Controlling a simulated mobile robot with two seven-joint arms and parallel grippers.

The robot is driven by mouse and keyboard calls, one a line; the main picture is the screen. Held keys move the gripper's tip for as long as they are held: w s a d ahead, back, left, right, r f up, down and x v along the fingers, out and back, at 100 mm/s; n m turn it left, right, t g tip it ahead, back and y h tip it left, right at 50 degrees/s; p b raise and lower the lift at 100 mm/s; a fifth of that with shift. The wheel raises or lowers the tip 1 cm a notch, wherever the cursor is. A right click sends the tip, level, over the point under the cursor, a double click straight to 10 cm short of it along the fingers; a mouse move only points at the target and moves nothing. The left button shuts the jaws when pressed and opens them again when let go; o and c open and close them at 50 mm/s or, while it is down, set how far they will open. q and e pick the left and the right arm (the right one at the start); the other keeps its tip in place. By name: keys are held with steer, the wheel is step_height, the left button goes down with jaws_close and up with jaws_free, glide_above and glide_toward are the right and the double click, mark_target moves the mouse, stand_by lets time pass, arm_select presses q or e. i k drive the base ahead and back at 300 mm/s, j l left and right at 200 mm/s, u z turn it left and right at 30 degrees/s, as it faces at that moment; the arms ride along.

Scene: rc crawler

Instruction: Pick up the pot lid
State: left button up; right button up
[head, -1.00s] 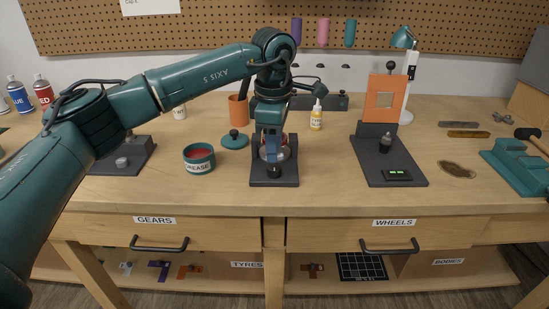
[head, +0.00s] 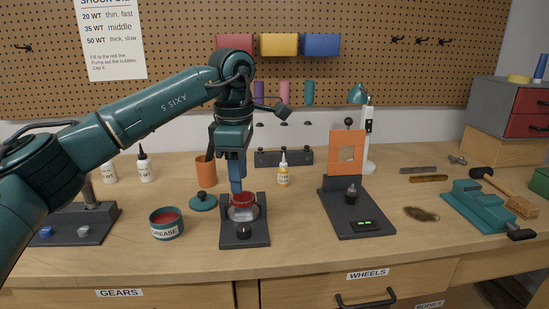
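The pot lid (head: 203,202) is a teal disc with a round knob. It lies on the bench to the right of and behind the grease pot (head: 166,224), a teal open pot of red grease with a "GREASE" label. My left gripper (head: 238,190) points down, to the right of the lid and apart from it. Its blue fingers are at the red ring-shaped part (head: 243,203) on a dark stand (head: 245,236). The fingers overlap in this view, so I cannot see their gap or whether they touch the red part. My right gripper is not in view.
An orange cup (head: 206,171) stands behind the lid and a yellow-labelled glue bottle (head: 283,172) to the right of the gripper. A dark stand with an orange plate (head: 347,152) is further right. Left of the pot is a dark fixture (head: 75,226). Bench front is clear.

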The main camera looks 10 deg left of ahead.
mark_target(204, 201)
steer(key=k, duration=0.95)
